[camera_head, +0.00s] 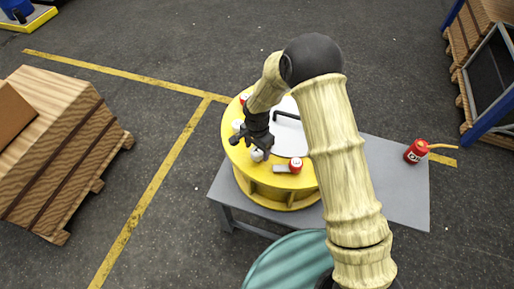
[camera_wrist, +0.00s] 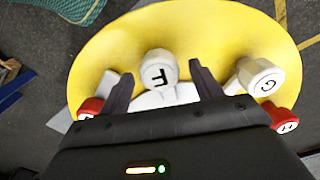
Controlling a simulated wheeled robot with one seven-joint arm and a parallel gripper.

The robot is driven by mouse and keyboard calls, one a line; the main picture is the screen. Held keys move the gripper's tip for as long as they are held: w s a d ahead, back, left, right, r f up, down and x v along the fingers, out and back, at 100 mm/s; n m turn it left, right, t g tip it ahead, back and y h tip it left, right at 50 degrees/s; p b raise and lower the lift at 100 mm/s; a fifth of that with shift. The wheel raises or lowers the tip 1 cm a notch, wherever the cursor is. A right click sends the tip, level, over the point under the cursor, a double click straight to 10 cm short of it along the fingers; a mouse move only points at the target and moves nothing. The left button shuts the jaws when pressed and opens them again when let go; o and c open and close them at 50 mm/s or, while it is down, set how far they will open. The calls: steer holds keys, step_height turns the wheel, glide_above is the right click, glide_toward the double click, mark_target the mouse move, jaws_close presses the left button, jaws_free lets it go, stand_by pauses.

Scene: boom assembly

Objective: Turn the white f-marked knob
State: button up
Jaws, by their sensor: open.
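The white f-marked knob (camera_wrist: 158,68) stands on the yellow round drum top in the wrist view, its mark facing the camera. It is between the two dark fingers of my gripper (camera_wrist: 160,72), with a visible gap on each side. My gripper is open. In the head view my gripper (camera_head: 252,150) is low over the front left of the drum, and the white knob (camera_head: 257,155) shows by its fingers. I cannot tell whether a finger touches it.
A white G-marked knob (camera_wrist: 263,80) and a red knob (camera_wrist: 284,119) stand to the right, another red knob (camera_wrist: 90,107) to the left. The yellow drum (camera_head: 272,190) is on a grey table (camera_head: 400,190).

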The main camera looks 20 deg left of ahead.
steer(key=shift+f, duration=0.7)
steer(key=c, duration=1)
steer(key=shift+o, duration=0.2)
